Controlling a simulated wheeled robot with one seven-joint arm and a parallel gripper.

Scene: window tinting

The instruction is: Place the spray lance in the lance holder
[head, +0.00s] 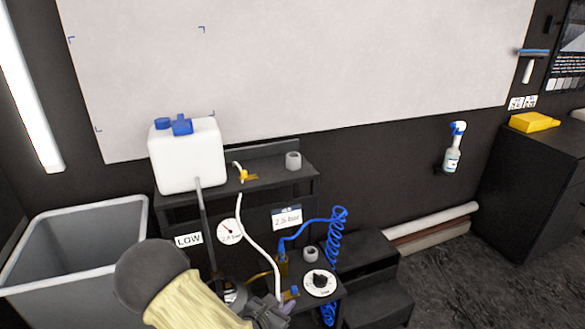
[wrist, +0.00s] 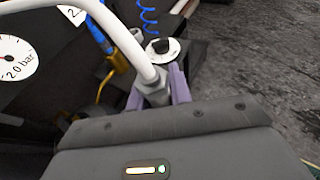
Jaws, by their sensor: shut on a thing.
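My gripper (head: 284,300) is low in the head view, in front of the stand's lower shelf. In the wrist view its purple fingers (wrist: 158,88) are shut on a grey fitting at the end of a white hose, which I take as the spray lance (wrist: 154,92). The white hose (head: 247,225) runs down from a yellow valve to the gripper. A thin grey rod (head: 206,225) stands in front of the white tank; I cannot tell whether it belongs to the lance. Grey cups sit on the upper shelf (head: 293,161) and lower shelf (head: 310,255); which is the lance holder is unclear.
A white tank (head: 187,155) with blue caps stands on the upper shelf. A pressure gauge (head: 229,232), a round dial (head: 320,283) and a coiled blue hose (head: 338,250) are close by. A grey bin (head: 75,213) stands left, black steps (head: 375,295) right. Floor is clear further right.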

